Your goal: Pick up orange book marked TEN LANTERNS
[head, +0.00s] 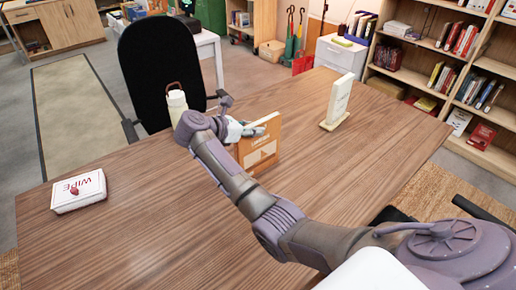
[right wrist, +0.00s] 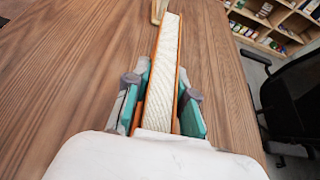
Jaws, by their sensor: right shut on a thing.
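The orange book (head: 262,146) stands upright at the middle of the desk in the head view, its cover lettering small and only partly legible. In the right wrist view the book (right wrist: 166,60) shows edge-on, with pale pages between orange covers. My right gripper (head: 247,130) is shut on the book, and its teal fingers (right wrist: 165,100) lie on both sides of it in the wrist view. I cannot tell whether the book's bottom edge touches the desk. My left gripper is in neither view.
A black chair (head: 160,65) stands behind the desk. Bookshelves (head: 440,65) are at the right.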

